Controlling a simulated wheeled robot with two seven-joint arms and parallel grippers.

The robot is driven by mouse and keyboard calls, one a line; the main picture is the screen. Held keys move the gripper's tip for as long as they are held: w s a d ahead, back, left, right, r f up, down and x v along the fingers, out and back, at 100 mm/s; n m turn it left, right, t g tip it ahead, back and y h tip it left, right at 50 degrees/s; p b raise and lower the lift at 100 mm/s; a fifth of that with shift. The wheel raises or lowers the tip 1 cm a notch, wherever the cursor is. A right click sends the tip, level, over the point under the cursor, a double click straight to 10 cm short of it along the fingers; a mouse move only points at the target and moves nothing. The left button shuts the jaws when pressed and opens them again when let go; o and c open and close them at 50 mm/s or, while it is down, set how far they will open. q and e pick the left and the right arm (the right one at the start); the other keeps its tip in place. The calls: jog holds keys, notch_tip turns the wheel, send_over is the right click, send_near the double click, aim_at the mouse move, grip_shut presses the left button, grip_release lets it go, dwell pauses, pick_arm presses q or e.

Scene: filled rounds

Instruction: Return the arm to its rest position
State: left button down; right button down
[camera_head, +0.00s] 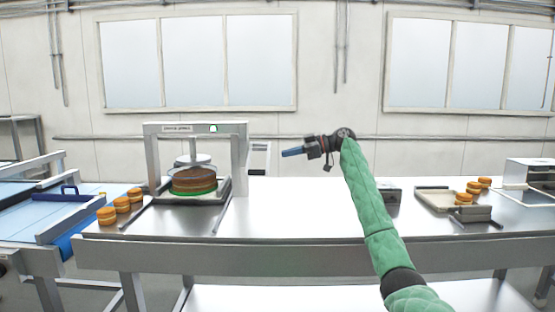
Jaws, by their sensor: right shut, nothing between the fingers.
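My right arm, in a green padded sleeve, comes in from the lower right and reaches up over the table. My right gripper (293,152) has blue fingers and points left above the table's middle. It is shut and empty, apart from everything around it. My left gripper is not in view.
A press frame (240,160) stands left on the steel table (290,215), with a brown round cake (194,181) under its plate. Several orange rounds (122,204) sit beside a blue conveyor (38,215). A tray (433,199) and more rounds (473,188) are at right. The table's middle is clear.

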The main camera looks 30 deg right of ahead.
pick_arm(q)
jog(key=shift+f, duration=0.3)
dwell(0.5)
